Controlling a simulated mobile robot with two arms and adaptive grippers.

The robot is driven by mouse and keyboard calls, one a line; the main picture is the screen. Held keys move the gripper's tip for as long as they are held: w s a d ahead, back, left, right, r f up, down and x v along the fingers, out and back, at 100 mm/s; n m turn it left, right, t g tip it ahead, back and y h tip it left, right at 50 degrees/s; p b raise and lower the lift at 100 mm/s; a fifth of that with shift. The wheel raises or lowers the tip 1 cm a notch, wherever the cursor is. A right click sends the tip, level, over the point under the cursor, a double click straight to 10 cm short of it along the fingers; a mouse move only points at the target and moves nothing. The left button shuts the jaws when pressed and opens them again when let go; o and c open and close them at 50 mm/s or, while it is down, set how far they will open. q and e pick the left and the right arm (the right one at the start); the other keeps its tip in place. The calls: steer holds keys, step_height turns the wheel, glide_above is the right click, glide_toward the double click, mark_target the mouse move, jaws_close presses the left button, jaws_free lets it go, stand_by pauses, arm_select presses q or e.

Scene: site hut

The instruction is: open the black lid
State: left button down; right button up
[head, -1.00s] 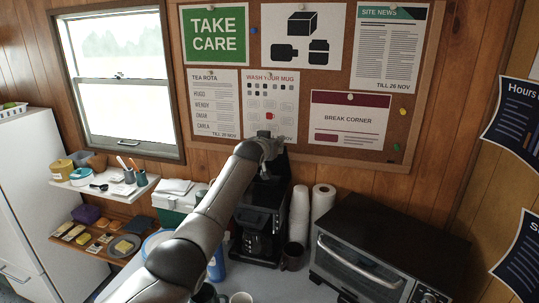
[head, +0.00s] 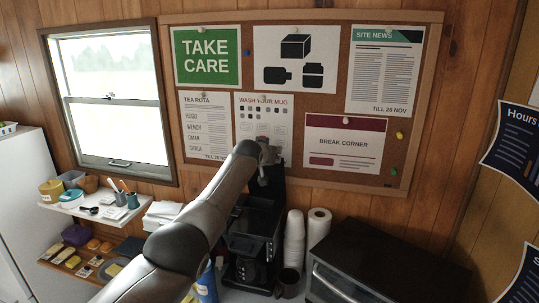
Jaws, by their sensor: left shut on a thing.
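The fingertips are small and partly hidden by my own wrist, so the exact grip is hard to see. My left arm comes in from the lower left and covers part of the machine's left side. My right gripper is not in view.
White paper cup stacks or rolls (head: 294,240) and a dark mug (head: 287,283) stand right of the machine. A black toaster oven (head: 385,265) fills the counter further right. A shelf with small items (head: 95,207) is at the left. The pinboard (head: 345,105) is close behind.

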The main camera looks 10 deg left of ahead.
arm_select(q)
steer(key=shift+r, duration=0.2)
steer(key=c, duration=0.9)
jaws_free()
steer(key=shift+f, duration=0.1)
steer(key=shift+s, duration=0.1)
steer(key=shift+v, duration=5.9)
